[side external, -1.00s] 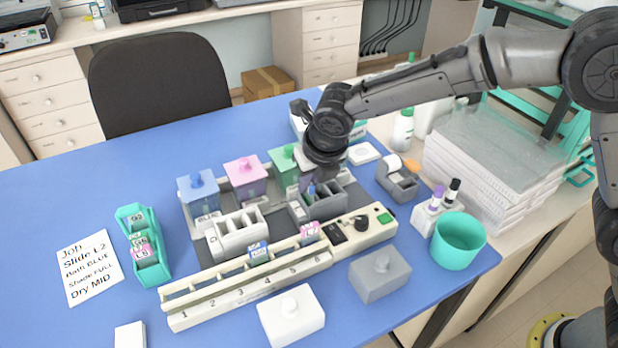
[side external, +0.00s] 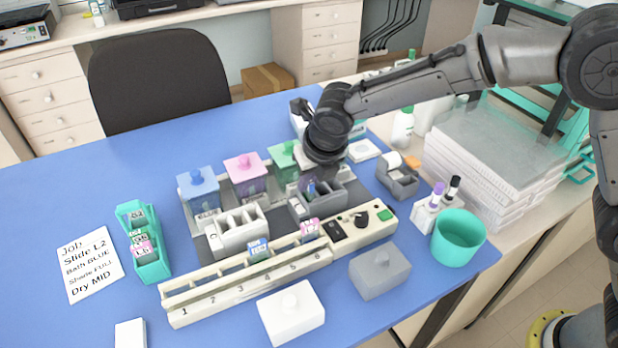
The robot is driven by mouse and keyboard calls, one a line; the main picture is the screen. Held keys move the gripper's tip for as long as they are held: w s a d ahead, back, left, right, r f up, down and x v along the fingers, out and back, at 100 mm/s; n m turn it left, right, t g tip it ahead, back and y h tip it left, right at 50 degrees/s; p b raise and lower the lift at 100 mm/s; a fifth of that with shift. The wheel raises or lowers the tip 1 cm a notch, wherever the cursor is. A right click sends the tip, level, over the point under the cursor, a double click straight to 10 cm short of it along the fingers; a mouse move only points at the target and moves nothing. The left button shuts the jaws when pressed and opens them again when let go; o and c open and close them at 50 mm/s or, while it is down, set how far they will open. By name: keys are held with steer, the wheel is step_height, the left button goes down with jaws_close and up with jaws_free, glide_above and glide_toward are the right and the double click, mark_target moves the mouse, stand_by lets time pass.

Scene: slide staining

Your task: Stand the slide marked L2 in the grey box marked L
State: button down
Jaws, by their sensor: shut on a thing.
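The grey box (side external: 330,204) stands open behind the control end of the numbered rail; its marking is too small to read. My gripper (side external: 318,182) points down right over this box, its fingertips at or just inside the opening. It is shut on a thin slide, mostly hidden by the fingers and the box walls. A small blue patch (side external: 311,187) shows at the fingertips; I cannot tell if it is the slide's label. The mark L2 is not readable, and I cannot tell whether the slide touches the box floor.
A white slotted box (side external: 240,232) stands left of the grey one. Blue, pink and green lidded baths (side external: 198,190) stand behind. The numbered rail (side external: 245,286) in front holds two labelled slides. Grey (side external: 380,272) and white (side external: 291,313) lids lie in front. A teal slide holder (side external: 150,268) stands left.

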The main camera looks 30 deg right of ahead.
steer(key=shift+f, duration=0.1)
steer(key=c, duration=0.8)
jaws_free()
steer(key=shift+c, duration=0.2)
steer(key=v, duration=1.4)
steer(key=shift+f, duration=0.1)
